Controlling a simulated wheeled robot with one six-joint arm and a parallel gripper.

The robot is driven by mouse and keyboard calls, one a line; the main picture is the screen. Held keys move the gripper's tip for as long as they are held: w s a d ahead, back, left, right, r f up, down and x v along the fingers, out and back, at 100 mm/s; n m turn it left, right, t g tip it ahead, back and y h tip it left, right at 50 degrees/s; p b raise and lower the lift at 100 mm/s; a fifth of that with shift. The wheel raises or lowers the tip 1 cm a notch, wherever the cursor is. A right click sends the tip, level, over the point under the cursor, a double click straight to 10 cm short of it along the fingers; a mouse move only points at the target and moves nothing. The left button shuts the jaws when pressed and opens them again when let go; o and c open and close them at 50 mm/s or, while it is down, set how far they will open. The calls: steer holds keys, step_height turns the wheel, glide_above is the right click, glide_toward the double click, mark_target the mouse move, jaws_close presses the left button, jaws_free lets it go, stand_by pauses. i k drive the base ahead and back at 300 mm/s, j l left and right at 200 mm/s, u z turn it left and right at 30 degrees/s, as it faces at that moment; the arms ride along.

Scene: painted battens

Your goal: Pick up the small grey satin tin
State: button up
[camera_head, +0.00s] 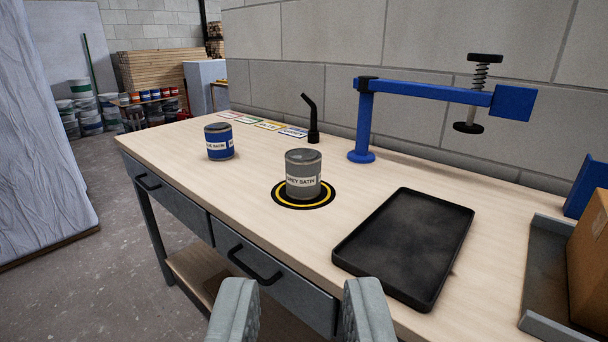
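A small grey tin (303,173) labelled grey satin stands upright on a black disc with a yellow ring (279,202), on the wooden workbench (250,145). My gripper (299,300) shows at the bottom of the view. Its two grey fingers are apart with nothing between them. It is on the near side of the bench front, lower in the picture than the tin and clear of it.
A blue tin (219,142) stands left of the grey one. A black tray (405,245) lies to the right. A blue clamp arm (425,90) and a black bent nozzle (312,120) stand behind. A cardboard box (590,255) is at far right. Drawer handles (255,266) jut from the bench front.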

mark_target(303, 165)
steer(key=i+j, duration=0.25)
steer(key=i+j+z, duration=0.1)
steer(key=j, duration=0.35)
steer(key=i+j, duration=0.35)
steer(key=i+j+z, duration=0.1)
steer(key=j, duration=0.3)
steer(key=i+j, duration=0.3)
steer(key=i+j+z, duration=0.1)
steer(key=j, duration=0.4)
steer(key=i, duration=0.1)
